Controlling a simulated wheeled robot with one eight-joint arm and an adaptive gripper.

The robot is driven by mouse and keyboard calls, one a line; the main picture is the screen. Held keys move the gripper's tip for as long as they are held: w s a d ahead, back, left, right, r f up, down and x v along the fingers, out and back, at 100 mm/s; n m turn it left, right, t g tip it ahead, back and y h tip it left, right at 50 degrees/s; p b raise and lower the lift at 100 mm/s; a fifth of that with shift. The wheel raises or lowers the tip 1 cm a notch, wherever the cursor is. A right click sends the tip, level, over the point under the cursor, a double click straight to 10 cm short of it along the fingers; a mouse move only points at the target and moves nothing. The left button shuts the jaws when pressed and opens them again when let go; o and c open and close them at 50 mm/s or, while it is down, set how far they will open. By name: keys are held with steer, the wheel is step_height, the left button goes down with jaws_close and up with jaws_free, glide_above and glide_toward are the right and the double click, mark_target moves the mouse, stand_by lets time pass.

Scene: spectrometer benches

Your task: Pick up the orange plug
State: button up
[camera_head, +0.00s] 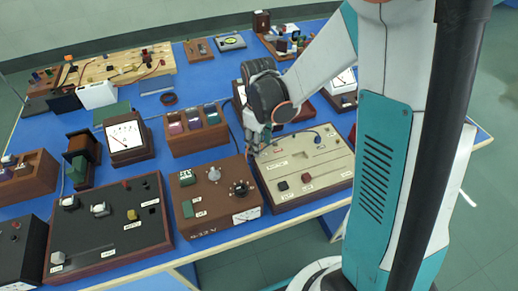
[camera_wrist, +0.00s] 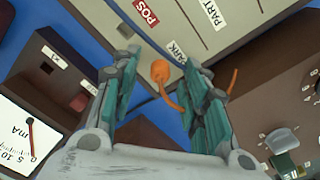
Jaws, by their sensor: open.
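The orange plug (camera_wrist: 160,72) shows in the wrist view near the edge of a beige panel, by a label that seems to read PARK. Its orange cable (camera_wrist: 173,100) runs down from it between my fingers. My gripper (camera_wrist: 161,65) is open, with one teal finger on each side of the plug and a visible gap to both. I cannot tell how far the plug is below the fingertips. In the head view my gripper (camera_head: 258,138) is over the back left corner of the beige-topped box (camera_head: 325,158); the plug is not clearly visible there.
A brown box with knobs (camera_head: 190,205) stands just left of the beige-topped box. A wooden holder with coloured blocks (camera_head: 196,138) and a meter (camera_head: 128,140) are behind it. In the wrist view a brown block with a red spot (camera_wrist: 75,85) is left of my fingers.

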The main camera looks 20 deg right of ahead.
jaws_close()
steer(key=shift+r+p, duration=4.8)
steer(key=shift+r, duration=6.75)
steer(key=d+f+n+b, duration=0.2)
steer(key=f+b, duration=0.1)
steer(key=f, duration=0.5)
steer(key=d+f+n+b, duration=0.2)
steer(key=d+f+b, duration=0.1)
steer(key=f, duration=0.5)
steer(key=shift+d+f, duration=0.25)
